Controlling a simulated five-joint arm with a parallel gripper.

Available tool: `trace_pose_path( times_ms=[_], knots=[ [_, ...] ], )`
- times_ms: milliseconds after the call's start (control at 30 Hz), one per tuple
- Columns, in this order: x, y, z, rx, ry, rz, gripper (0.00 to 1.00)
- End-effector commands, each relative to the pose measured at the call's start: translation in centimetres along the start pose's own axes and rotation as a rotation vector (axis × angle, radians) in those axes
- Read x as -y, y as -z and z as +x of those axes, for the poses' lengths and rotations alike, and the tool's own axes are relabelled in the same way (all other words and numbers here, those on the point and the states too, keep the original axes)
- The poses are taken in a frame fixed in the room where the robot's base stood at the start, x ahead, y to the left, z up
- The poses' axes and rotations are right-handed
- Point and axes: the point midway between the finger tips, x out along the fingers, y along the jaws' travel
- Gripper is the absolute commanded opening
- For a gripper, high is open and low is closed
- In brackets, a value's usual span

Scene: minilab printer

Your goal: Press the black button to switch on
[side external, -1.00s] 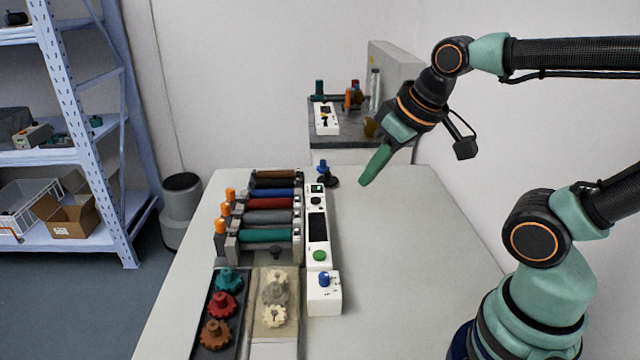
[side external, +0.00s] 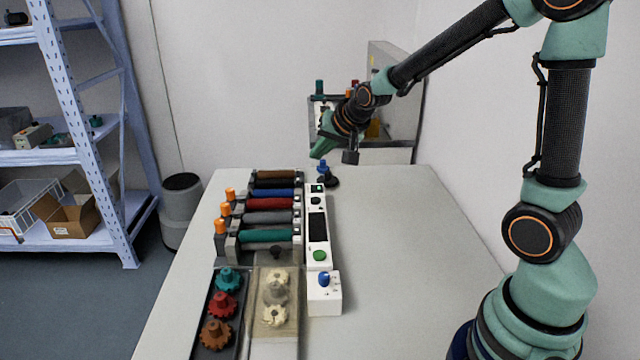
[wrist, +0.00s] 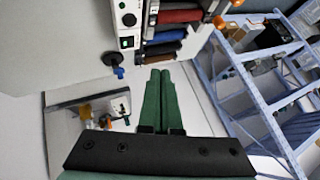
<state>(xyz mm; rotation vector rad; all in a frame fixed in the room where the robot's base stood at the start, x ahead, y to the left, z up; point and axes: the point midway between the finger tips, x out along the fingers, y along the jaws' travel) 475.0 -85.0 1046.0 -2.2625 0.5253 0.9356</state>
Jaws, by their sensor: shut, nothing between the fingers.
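The white control panel (side external: 312,263) lies along the right side of the roller machine. Near its far end it carries a round black button or knob (side external: 316,201), with a small dark, green-marked switch (side external: 317,188) beyond it. In the wrist view the black knob (wrist: 129,19) and the switch (wrist: 127,42) show at the top, left of my fingers. My gripper (side external: 317,153) is shut and empty, in the air above the far end of the panel and apart from it. Its closed green fingers (wrist: 159,75) also show in the wrist view.
A blue-topped black knob (side external: 325,172) stands just beyond the panel, close below my gripper. Coloured rollers (side external: 265,217) with orange-capped posts lie left of the panel. Gears (side external: 218,304) sit in front. A back bench (side external: 392,131) holds more equipment. The table's right side (side external: 400,250) is clear.

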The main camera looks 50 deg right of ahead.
Motion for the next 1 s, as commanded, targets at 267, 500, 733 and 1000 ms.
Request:
trace_pose_path(
  times_ms=[267, 500, 733, 1000],
  knots=[
    [-1.1, 1.3, 3.8, -0.049, 0.010, 0.138, 0.00],
    [-1.2, 1.5, 4.3, -0.058, 0.014, 0.156, 0.00],
    [-1.3, 1.5, 4.3, -0.057, 0.014, 0.154, 0.00],
    [-2.1, 0.2, 5.8, -0.053, 0.011, 0.153, 0.00]
  ],
)
